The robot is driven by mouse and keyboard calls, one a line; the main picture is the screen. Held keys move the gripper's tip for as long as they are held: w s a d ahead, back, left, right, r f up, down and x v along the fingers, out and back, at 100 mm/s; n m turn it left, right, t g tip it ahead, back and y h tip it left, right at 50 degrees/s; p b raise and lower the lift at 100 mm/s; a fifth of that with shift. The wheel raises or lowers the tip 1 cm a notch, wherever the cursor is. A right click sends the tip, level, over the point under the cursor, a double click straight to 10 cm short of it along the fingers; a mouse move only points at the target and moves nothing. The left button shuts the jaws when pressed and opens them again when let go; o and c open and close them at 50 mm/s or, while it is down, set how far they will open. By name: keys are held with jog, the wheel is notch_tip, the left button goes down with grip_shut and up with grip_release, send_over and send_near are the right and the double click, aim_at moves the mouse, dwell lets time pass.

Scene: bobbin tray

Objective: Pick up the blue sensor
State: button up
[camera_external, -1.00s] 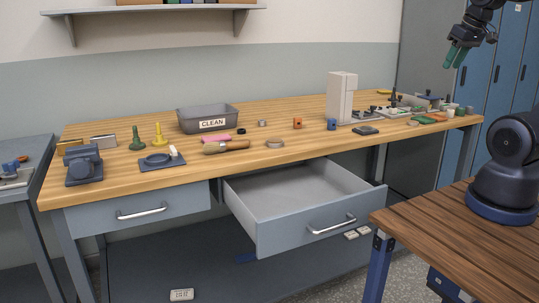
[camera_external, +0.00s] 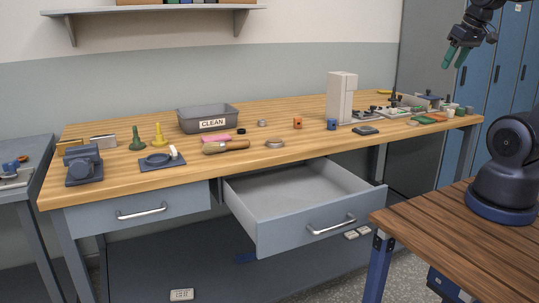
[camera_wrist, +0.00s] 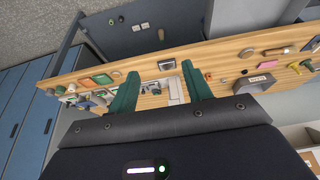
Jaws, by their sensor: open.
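A small blue block-like part (camera_external: 331,124), which looks like the blue sensor, stands on the wooden workbench (camera_external: 270,170) just in front of the pale upright tower. I cannot pick it out surely in the wrist view. My gripper (camera_external: 454,60) is high above the right end of the bench, well apart from the blue part. Its two green fingers are spread with nothing between them. In the wrist view my gripper (camera_wrist: 160,70) is open above the bench.
The pale tower (camera_external: 341,98) stands close behind the blue part. An orange block (camera_external: 297,123) is to its left and a dark flat item (camera_external: 366,130) to its right. A grey CLEAN bin (camera_external: 207,118) is farther left. A drawer (camera_external: 305,220) hangs open below the bench front.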

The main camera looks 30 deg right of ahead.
jog(key=shift+w, duration=0.1)
jog(key=m+g+h, duration=0.5)
jog(key=m, duration=1.3)
send_over(332, 121)
jog(key=w+a, duration=0.2)
jog(key=a, duration=0.1)
notch_tip(332, 121, down, 21)
jog(key=x, duration=1)
jog(key=shift+s+a+f, duration=0.1)
jog(key=shift+s+f, duration=0.1)
jog(key=shift+f, duration=0.25)
jog(key=shift+y, duration=0.3)
jog(key=c, duration=1.1)
jog(key=shift+o, duration=0.2)
jog(key=shift+r, duration=0.1)
